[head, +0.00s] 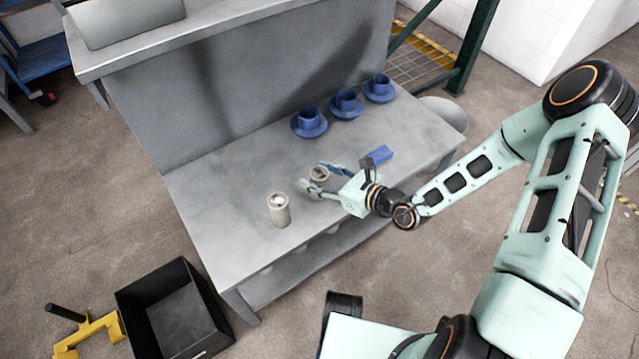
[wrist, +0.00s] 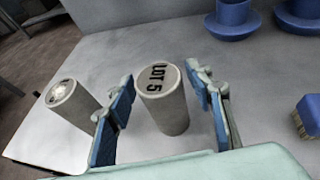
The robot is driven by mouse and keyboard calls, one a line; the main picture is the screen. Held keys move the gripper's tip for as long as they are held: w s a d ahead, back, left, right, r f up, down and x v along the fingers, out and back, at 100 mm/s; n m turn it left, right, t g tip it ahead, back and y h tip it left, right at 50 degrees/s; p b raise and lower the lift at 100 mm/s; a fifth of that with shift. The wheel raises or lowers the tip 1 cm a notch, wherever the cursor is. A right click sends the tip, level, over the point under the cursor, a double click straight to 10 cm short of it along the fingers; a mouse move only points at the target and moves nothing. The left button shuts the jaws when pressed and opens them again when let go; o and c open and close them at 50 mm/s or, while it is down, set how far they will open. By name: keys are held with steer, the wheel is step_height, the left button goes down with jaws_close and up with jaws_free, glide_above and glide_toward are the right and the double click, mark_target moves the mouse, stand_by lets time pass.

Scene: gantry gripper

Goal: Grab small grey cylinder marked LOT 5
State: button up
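The small grey cylinder marked LOT 5 (wrist: 163,100) stands upright on the grey bench, its label readable on the top face in the wrist view. In the head view the cylinder (head: 319,175) is partly hidden by my gripper. My gripper (wrist: 165,105) is open, with one blue-padded finger on each side of the cylinder. Gaps show between the cylinder and both fingers, wider on the right. In the head view my gripper (head: 315,180) reaches in low from the right.
A second, similar grey cylinder (head: 279,210) stands to the left, close outside the left finger; it also shows in the wrist view (wrist: 72,103). Blue cups on saucers (head: 309,122) line the bench's back. A blue brush-like block (head: 379,155) lies right. A black bin (head: 172,310) stands on the floor.

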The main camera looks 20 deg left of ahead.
jaws_close()
steer(key=shift+r, duration=0.2)
